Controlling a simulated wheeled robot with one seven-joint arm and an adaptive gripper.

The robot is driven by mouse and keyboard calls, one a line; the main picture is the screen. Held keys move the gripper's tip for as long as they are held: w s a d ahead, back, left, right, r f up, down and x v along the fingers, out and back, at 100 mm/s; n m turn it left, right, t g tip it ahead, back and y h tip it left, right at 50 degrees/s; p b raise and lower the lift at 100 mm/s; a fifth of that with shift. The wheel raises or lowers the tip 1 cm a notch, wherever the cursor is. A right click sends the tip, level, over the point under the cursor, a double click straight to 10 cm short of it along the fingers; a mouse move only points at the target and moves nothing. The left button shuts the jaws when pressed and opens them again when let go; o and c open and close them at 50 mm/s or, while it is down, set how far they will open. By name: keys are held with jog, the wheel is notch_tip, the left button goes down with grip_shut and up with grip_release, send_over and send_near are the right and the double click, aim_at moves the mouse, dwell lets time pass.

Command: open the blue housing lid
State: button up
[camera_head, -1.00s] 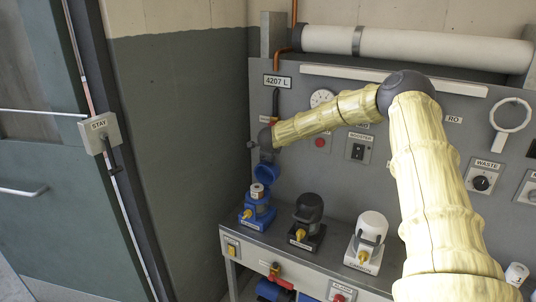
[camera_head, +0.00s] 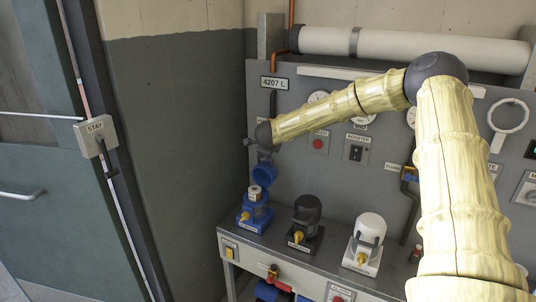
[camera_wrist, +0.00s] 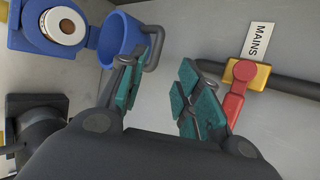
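The blue housing (camera_head: 255,217) stands at the left end of the bench. Its cup-shaped blue lid (camera_head: 264,174) is swung up and back, and a white-and-brown cartridge (camera_head: 256,191) shows in the open housing. In the wrist view the lid (camera_wrist: 119,42) is tilted away beside the cartridge (camera_wrist: 63,26), with its grey handle (camera_wrist: 155,42) towards my gripper. My gripper (camera_wrist: 160,88) has its teal fingers apart with nothing held between them. The left finger is close to the lid's handle; I cannot tell whether they touch. In the head view my gripper is small beside the lid.
A black housing (camera_head: 306,217) and a white housing (camera_head: 367,240) stand to the right on the bench. The grey panel rises behind. A red-handled MAINS valve (camera_wrist: 240,88) on a dark pipe is near my right finger. A wall (camera_head: 180,130) lies to the left.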

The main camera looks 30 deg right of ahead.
jog(key=v, duration=0.3)
jog(key=shift+a+r, duration=0.1)
jog(key=shift+a, duration=0.05)
jog(key=shift+s, duration=0.1)
dwell(0.4)
